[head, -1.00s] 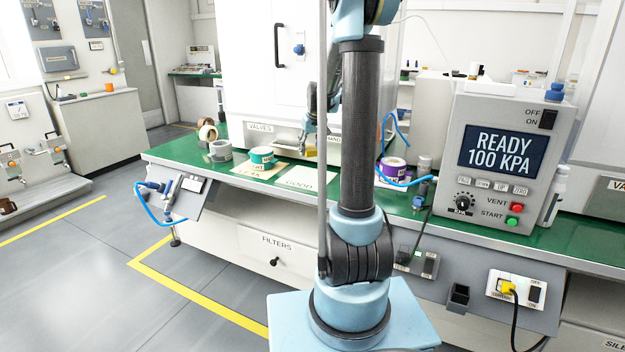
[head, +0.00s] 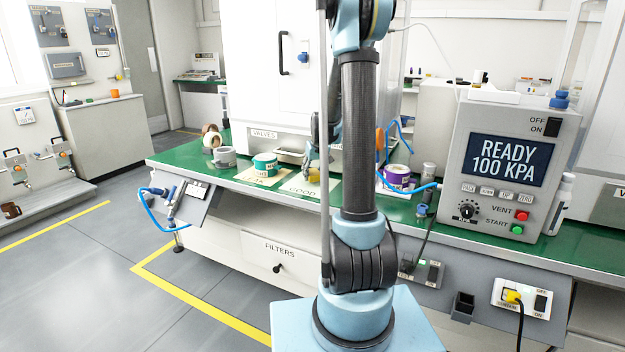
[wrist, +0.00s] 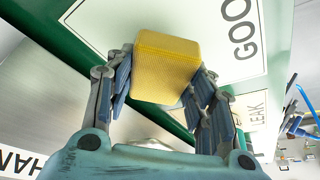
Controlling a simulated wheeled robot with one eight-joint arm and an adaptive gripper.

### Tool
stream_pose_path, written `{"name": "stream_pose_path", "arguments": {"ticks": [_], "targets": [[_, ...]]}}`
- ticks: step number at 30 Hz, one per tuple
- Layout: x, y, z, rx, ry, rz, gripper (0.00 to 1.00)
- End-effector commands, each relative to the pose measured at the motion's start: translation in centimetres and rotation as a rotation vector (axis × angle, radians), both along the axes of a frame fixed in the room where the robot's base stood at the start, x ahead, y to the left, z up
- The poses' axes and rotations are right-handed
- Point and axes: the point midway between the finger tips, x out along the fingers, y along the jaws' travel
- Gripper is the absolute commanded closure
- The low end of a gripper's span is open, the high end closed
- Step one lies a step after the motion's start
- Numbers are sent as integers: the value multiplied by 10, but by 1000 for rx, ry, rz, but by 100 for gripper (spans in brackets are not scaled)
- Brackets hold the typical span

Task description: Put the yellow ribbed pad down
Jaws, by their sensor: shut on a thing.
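The yellow ribbed pad (wrist: 167,65) is a block held between the two fingers of my gripper (wrist: 165,92) in the wrist view. In the head view the pad (head: 314,175) shows small, just left of my dark arm link, at the white GOOD card (head: 297,189). My gripper (head: 313,163) is shut on it from above. The GOOD card (wrist: 215,40) lies behind the pad in the wrist view. I cannot tell whether the pad touches the card.
A grey roll (head: 225,158) stands farther left. A white cabinet (head: 262,60) rises behind.

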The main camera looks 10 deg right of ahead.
Motion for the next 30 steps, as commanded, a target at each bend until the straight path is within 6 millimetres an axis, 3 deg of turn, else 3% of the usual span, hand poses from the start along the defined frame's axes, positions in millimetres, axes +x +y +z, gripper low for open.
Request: {"name": "stream_pose_path", "arguments": {"ticks": [6, 24, 25, 27, 30], "targets": [[0, 0, -21, 0, 0, 0, 91], [0, -1, -30, 0, 2, -2, 91], [0, -2, -31, 0, 3, -2, 46], [0, -2, -32, 0, 4, -3, 31], [-1, -3, -31, 1, 4, -4, 31]]}}
